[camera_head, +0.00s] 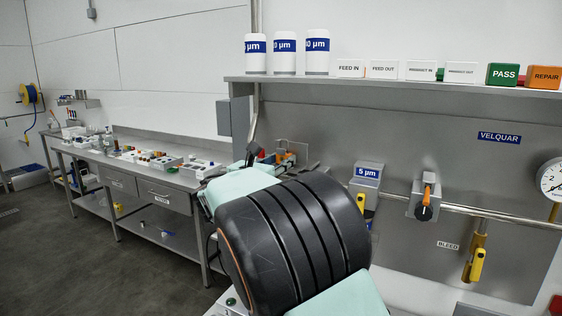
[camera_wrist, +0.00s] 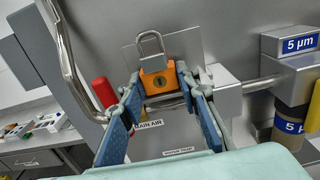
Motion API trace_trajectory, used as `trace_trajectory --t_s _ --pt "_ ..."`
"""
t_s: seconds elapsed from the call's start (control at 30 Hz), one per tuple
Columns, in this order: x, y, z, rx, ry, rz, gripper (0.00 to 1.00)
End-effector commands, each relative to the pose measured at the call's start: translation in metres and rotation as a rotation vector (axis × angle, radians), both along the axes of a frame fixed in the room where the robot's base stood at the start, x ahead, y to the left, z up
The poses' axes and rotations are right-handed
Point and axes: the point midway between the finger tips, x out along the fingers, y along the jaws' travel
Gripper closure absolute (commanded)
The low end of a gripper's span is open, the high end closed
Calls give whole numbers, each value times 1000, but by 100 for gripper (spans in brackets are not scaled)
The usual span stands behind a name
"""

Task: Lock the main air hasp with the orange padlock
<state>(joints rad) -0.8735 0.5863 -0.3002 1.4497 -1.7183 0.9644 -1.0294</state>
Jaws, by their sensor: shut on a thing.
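The orange padlock (camera_wrist: 163,80) is upright between the blue fingers of my gripper (camera_wrist: 160,84) in the wrist view, with its keyhole facing the camera and its grey shackle (camera_wrist: 150,43) on top. My gripper is shut on its body. I cannot tell whether the shackle is open or closed. Behind it stand a grey plate (camera_wrist: 190,42) and a pale block (camera_wrist: 224,88) on the pipe. A MAIN AIR label (camera_wrist: 149,125) shows below the padlock. I cannot make out the hasp clearly. In the head view my arm hides most of this spot.
A red cylinder (camera_wrist: 104,91) stands left of the fingers. A shelf (camera_head: 400,84) with jars and signs runs above. A bench (camera_head: 150,182) with small parts stands left.

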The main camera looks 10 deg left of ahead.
Motion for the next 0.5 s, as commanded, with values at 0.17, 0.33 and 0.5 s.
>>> trace_trajectory --t_s 0.17,0.33,0.5 --pt "0 -1 -2 0 -1 0 100" --pt "0 -1 -1 0 -1 -1 100" --pt "0 -1 -1 0 -1 -1 56"
